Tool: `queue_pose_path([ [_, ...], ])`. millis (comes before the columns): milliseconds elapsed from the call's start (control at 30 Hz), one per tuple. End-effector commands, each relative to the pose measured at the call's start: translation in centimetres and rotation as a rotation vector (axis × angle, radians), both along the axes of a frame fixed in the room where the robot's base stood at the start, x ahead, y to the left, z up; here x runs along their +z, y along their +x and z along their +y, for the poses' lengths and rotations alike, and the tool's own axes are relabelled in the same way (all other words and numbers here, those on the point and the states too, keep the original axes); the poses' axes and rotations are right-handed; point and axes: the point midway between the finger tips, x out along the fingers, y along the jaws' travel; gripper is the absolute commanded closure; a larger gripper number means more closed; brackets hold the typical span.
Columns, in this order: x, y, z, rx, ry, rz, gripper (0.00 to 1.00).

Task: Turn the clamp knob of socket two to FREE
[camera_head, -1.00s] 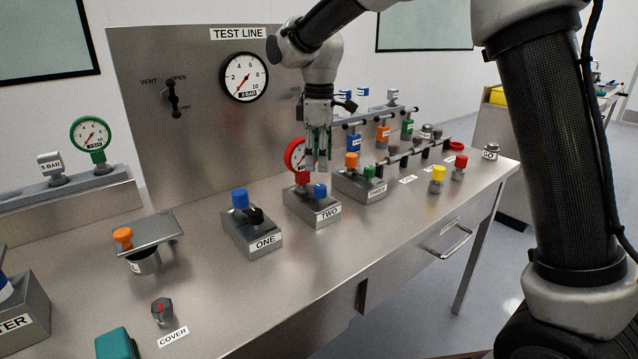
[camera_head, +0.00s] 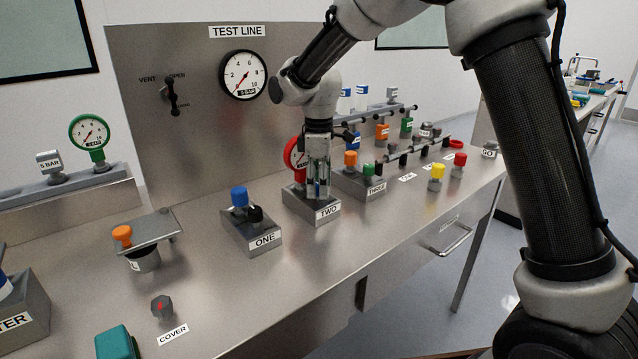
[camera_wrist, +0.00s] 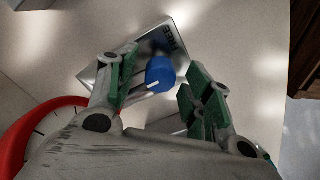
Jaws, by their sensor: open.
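The socket two block (camera_head: 300,204), labelled TWO, stands on the bench. The word FREE (camera_wrist: 171,38) is readable on the block's top plate beyond the knob. My gripper (camera_head: 319,192) points down over the block and is open, with a finger on each side of the knob; it also shows in the wrist view (camera_wrist: 158,88). I cannot tell whether the fingers touch the knob. A red gauge (camera_head: 293,157) is at the back of this block, partly hidden by my gripper.
Socket one (camera_head: 252,232), with a blue and a black knob, stands to the left. Socket three (camera_head: 358,184), with orange and green knobs, stands close on the right. The upright panel (camera_head: 195,130) rises behind.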

Motion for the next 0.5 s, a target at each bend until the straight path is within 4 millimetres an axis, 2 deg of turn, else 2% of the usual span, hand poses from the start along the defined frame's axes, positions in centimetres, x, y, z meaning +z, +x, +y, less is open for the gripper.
queue_pose_path([
  [33, 0.01, 0.0, 0.0, 0.0, 0.0, 0.0, 0.53],
  [267, 0.02, 0.0, 0.0, 0.0, 0.0, 0.0, 0.95],
  [500, 0.03, 0.01, 0.0, -0.011, 0.0, 0.0, 0.95],
])
